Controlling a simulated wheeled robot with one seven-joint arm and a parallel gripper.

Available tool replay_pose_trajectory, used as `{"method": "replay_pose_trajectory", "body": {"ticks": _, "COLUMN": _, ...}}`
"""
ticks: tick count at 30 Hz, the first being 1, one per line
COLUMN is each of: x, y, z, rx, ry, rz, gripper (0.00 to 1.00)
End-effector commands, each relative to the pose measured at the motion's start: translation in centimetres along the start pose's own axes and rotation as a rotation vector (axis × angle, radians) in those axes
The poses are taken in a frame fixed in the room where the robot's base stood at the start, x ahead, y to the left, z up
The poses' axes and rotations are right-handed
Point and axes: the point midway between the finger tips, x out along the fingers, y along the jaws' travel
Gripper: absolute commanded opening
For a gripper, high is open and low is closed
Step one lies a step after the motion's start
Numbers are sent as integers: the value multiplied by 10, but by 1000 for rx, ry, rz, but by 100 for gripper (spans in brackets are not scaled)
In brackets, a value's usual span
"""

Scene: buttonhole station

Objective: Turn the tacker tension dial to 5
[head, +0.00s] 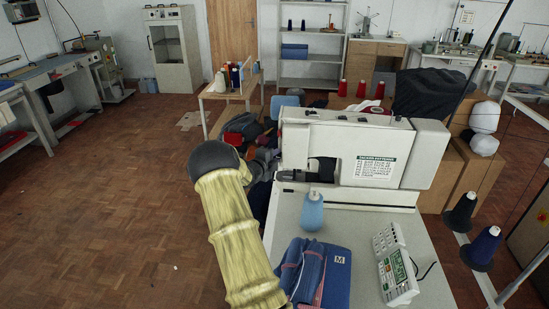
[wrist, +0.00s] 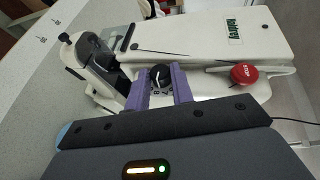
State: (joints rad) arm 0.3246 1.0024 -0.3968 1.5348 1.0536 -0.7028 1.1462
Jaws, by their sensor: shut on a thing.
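The tacker (wrist: 205,35) is a white sewing machine with a green label; it also shows in the head view (head: 300,145). Its tension dial (wrist: 159,73) is a small black knob with a pale mark on top. Which number the dial points to, I cannot tell. In the head view I cannot make out the dial or the gripper clearly.
A red stop button (wrist: 245,74) sits right of the dial, close to the right finger. In the head view, a blue thread cone (head: 312,212), folded blue cloth (head: 325,272) and a white control box (head: 396,265) stand on the table before the machine.

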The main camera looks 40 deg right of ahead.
Motion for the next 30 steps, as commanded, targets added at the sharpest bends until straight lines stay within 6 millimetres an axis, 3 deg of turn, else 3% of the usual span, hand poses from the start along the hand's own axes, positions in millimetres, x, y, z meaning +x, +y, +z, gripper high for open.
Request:
{"method": "replay_pose_trajectory", "body": {"ticks": 2, "x": 0, "y": 2, "z": 0, "rx": 0, "ry": 0, "rz": 4, "gripper": 0}}
{"method": "replay_pose_trajectory", "body": {"ticks": 3, "x": 0, "y": 2, "z": 0, "rx": 0, "ry": 0, "rz": 3, "gripper": 29}}
{"method": "replay_pose_trajectory", "body": {"ticks": 6, "x": 0, "y": 2, "z": 0, "rx": 0, "ry": 0, "rz": 2, "gripper": 45}}
{"method": "replay_pose_trajectory", "body": {"ticks": 15, "x": -1, "y": 1, "z": 0, "rx": 0, "ry": 0, "rz": 0, "gripper": 45}}
{"method": "replay_pose_trajectory", "body": {"ticks": 20, "x": -11, "y": 1, "z": 1, "rx": 1, "ry": -1, "rz": 1, "gripper": 45}}
{"method": "replay_pose_trajectory", "body": {"ticks": 30, "x": -71, "y": 3, "z": 2, "rx": 1, "ry": -4, "rz": 0, "gripper": 45}}
